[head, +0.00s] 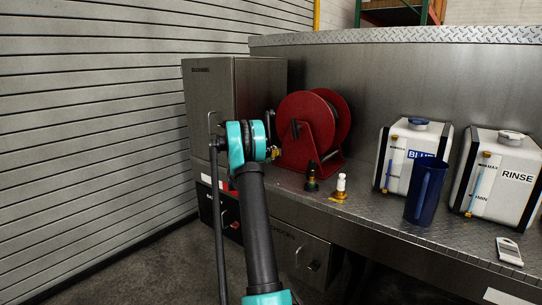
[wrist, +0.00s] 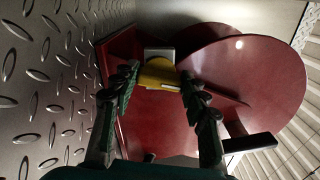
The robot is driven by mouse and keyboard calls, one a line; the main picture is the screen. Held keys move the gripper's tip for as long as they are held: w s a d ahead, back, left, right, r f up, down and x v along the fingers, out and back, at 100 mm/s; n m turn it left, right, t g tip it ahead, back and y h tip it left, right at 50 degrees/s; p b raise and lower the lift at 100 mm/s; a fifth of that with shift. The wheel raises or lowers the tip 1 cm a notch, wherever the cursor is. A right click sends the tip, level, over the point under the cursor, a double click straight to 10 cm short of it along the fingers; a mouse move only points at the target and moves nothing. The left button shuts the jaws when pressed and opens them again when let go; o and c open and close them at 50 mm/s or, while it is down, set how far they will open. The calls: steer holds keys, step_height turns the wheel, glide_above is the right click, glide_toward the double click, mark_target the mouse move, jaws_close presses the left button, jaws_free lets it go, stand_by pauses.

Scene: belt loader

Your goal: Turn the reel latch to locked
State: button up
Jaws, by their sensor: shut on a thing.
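The red hose reel (head: 303,113) stands on the metal deck, its red discs and base also filling much of the wrist view (wrist: 240,75). The yellow reel latch (wrist: 157,73) sits on a grey block at the reel's base. My gripper (wrist: 158,82) is shut on the yellow latch, with one finger on each side of it. In the head view my gripper (head: 274,152) is at the left side of the reel, partly hidden by my own teal wrist. A small white mark shows on the latch. I cannot tell which setting it points to.
A grey cabinet (head: 208,100) stands left of the reel. Two small fittings, one black-topped (head: 312,178) and one white-topped (head: 341,185), stand right of my gripper. A blue jug (head: 424,190), a BLUE tank (head: 404,137) and a RINSE tank (head: 508,157) are farther right.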

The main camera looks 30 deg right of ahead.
steer(key=shift+f+n, duration=0.1)
steer(key=shift+n, duration=1.1)
steer(key=o, duration=1.2)
steer(key=shift+c, duration=0.2)
steer(key=shift+a, duration=0.1)
steer(key=v, duration=1.1)
steer(key=shift+s+a, duration=0.15)
steer(key=shift+a, duration=0.2)
